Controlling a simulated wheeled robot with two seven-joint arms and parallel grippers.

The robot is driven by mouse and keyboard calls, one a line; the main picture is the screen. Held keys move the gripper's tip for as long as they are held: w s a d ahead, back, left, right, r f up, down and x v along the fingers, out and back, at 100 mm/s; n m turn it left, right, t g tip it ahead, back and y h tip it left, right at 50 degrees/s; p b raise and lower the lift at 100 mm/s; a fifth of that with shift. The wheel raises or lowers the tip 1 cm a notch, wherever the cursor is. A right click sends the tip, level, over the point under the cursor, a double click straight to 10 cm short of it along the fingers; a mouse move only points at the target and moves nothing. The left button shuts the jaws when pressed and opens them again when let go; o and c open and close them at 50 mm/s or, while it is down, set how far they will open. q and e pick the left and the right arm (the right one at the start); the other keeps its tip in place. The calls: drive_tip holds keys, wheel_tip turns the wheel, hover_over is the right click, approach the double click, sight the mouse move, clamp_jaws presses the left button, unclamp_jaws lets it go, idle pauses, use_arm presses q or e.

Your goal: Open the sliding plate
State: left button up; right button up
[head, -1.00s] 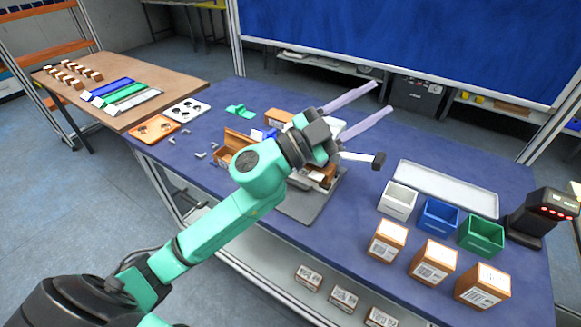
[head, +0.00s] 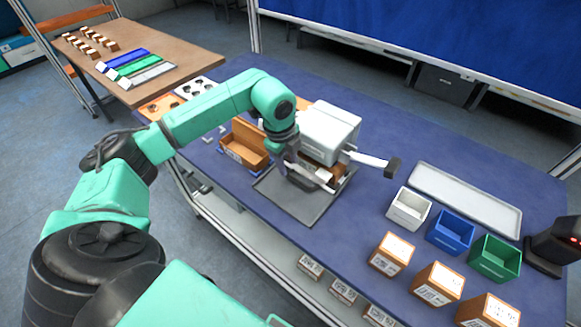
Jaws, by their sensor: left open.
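A white boxy device (head: 331,127) stands on a dark grey base plate (head: 299,206) in the middle of the blue table. My left gripper (head: 318,178) is open and points toward the device's lower front, just over the base plate. Whether its fingers touch the device is unclear, and my wrist hides part of the device's left side. My right gripper is not in view.
An open brown box (head: 244,145) stands left of the device. White (head: 409,208), blue (head: 451,230) and green (head: 495,257) bins stand at the right, with labelled cartons in front and a white tray (head: 465,198) behind. A scanner (head: 558,243) is at the far right.

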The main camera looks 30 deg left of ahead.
sight(291, 175)
use_arm(q)
drive_tip(key=shift+w+d+f+p, duration=0.15)
drive_tip(key=shift+w+f, duration=0.1)
drive_tip(key=shift+f, duration=0.95)
drive_tip(key=shift+w+f+p, duration=0.15)
drive_tip(key=shift+w+f, duration=0.05)
drive_tip(key=shift+f, duration=0.95)
clamp_jaws()
